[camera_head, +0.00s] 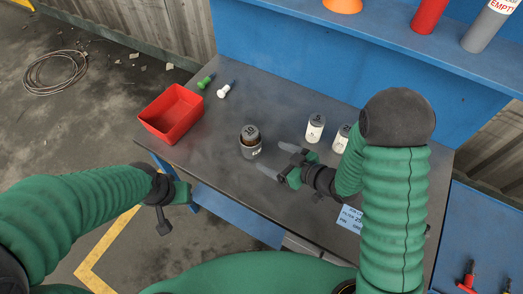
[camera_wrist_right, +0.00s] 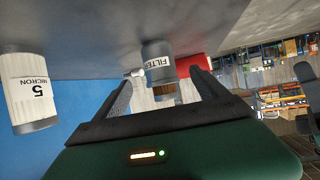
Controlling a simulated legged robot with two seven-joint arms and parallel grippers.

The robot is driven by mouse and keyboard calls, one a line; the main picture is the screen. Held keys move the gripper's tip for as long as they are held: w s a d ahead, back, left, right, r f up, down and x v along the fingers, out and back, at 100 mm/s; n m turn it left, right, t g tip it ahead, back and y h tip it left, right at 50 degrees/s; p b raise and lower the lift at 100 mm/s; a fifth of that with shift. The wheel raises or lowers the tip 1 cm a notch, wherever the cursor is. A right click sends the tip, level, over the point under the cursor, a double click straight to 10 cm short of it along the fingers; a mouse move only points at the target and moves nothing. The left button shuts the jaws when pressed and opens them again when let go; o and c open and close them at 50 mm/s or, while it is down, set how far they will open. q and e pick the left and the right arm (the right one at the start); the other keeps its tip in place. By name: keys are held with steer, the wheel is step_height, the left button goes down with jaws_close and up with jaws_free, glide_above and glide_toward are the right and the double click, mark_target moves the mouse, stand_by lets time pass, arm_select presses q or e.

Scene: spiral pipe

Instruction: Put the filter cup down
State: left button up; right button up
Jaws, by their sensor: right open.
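The filter cup (camera_head: 250,149) is a grey cylinder standing on the dark tabletop. A cartridge with a dark cap marked 10 (camera_head: 250,132) sits in its top. My right gripper (camera_head: 275,159) is open, just right of the cup and apart from it. In the right wrist view, which is upside down, the cup (camera_wrist_right: 158,56) with its FILTER label shows beyond the spread fingers (camera_wrist_right: 164,90), with a brown part of the cartridge between them. My left gripper (camera_head: 172,200) hangs off the table's front left edge; its jaw state is unclear.
Two white cartridges (camera_head: 315,128) stand right of my right gripper; one also shows in the wrist view (camera_wrist_right: 29,90). A blue shelf (camera_head: 400,35) runs behind.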

steer(key=d+r+m+h, duration=0.1)
steer(key=d+m+h, duration=0.3)
steer(key=d+h, duration=0.45)
steer(key=s+d+r+m+g, duration=0.1)
steer(key=s+d+m+g, duration=0.1)
steer(key=s, duration=0.4)
steer(key=s+d+r+m+g, duration=0.1)
steer(key=s+d+m+g, duration=0.1)
steer(key=s+g, duration=0.2)
steer(key=s, duration=0.3)
steer(key=shift+s+r+m+g, duration=0.2)
steer(key=shift+r+m+g, duration=0.1)
steer(key=shift+r+m, duration=0.1)
steer(key=shift+s, duration=0.1)
